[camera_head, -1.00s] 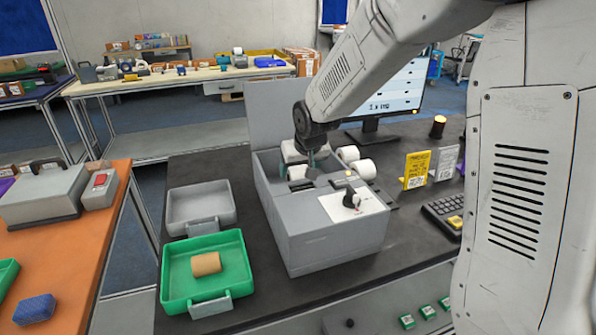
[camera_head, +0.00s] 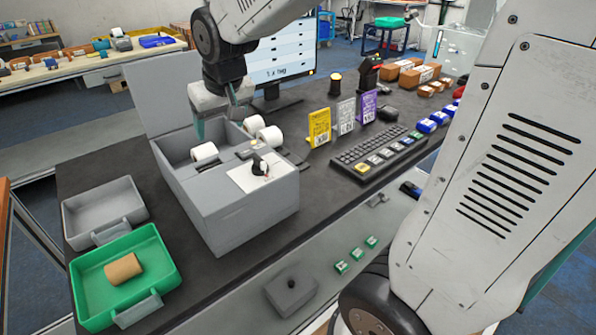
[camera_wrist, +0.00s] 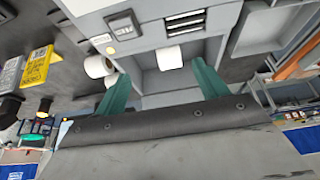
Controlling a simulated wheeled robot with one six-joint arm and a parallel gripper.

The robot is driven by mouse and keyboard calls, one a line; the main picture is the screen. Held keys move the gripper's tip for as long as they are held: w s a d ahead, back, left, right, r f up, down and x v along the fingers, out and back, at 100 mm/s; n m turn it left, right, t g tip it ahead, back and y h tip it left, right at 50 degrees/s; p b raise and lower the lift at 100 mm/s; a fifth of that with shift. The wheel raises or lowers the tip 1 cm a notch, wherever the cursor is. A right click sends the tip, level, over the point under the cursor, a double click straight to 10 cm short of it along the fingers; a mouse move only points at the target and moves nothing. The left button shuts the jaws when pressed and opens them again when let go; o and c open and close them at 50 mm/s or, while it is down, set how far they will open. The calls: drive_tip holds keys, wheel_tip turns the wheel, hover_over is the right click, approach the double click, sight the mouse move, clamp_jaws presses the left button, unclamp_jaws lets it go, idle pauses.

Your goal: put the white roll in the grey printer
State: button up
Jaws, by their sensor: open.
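The grey printer (camera_head: 235,205) stands on the dark table with its lid (camera_head: 165,95) raised. A white roll (camera_head: 204,152) lies inside its open bay. The same roll shows in the wrist view (camera_wrist: 169,58), in the bay between my fingers' lines. My gripper (camera_head: 217,120) is open and empty above the bay, apart from the roll. Its teal fingers show in the wrist view (camera_wrist: 160,72). Two more white rolls, one (camera_head: 253,124) behind the other (camera_head: 268,137), sit just right of the printer; they also show in the wrist view (camera_wrist: 98,66).
Left of the printer are a grey tray (camera_head: 103,212) and a green tray (camera_head: 90,290) holding a brown roll (camera_head: 123,269). A keyboard (camera_head: 375,150), upright cards (camera_head: 320,126) and a monitor (camera_head: 283,60) stand to the right. The raised lid is close to my gripper.

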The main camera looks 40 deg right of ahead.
drive_tip(key=s+d+g, duration=0.1)
drive_tip(key=s+g, duration=0.2)
drive_tip(key=s, duration=2.3)
drive_tip(key=shift+s+d+g, duration=0.2)
drive_tip(key=shift+d+g, duration=0.1)
drive_tip(key=shift+d, duration=0.05)
drive_tip(key=shift+r, duration=0.1)
